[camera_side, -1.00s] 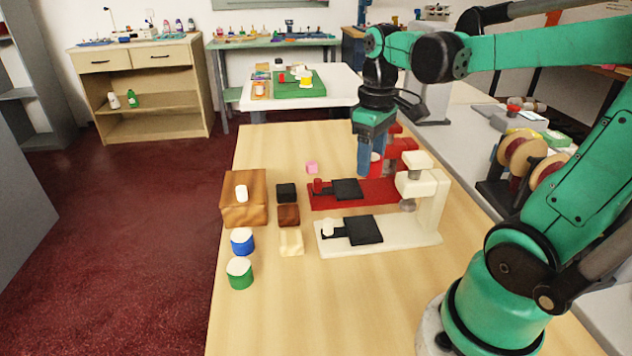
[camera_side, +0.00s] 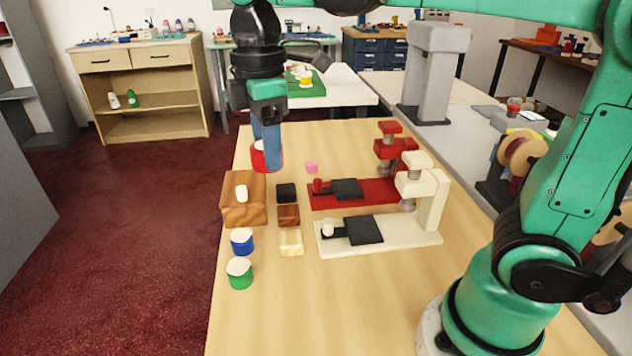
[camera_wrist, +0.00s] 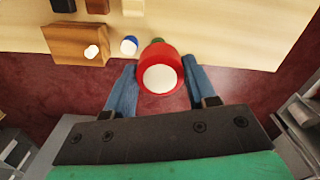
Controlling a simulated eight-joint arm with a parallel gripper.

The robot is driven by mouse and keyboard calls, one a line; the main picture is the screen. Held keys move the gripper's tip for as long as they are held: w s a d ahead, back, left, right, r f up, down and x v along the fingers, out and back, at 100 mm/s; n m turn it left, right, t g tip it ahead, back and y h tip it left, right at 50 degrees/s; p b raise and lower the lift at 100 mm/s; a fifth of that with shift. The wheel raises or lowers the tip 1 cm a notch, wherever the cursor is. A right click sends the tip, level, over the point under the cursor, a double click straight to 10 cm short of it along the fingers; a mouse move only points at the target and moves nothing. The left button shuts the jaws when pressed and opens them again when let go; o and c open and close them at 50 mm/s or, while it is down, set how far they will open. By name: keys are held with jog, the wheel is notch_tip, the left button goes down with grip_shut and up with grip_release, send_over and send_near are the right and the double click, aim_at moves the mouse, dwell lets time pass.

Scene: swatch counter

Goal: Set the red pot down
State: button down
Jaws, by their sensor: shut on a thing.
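The red pot (camera_side: 261,163), with a white top, is between the blue fingers of my gripper (camera_side: 267,154), which is shut on it. It looks upright and held in the air near the table's left edge, behind the wooden block in the side view. In the wrist view the red pot (camera_wrist: 158,92) sits between both fingers, its white top facing the camera. A blue pot (camera_side: 242,244) and a green pot (camera_side: 239,276), both white-topped, stand on the table in front of the block. In the wrist view the red pot hides most of the green one.
The wooden block (camera_side: 240,209) carries a small white cylinder (camera_side: 242,193). Black (camera_side: 286,192), brown (camera_side: 288,215) and cream (camera_side: 291,242) blocks stand beside it. A red press (camera_side: 365,196) and a cream press (camera_side: 390,240) are to the right. The table's front is clear.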

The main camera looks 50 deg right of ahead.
jog(key=a+f+n, duration=0.1)
jog(key=a+n, duration=0.5)
jog(key=a, duration=0.3)
send_over(243, 318)
notch_tip(243, 318, down, 15)
jog(key=shift+f, duration=2.45)
jog(key=shift+f, duration=0.1)
jog(key=shift+c, duration=1.4)
grip_release()
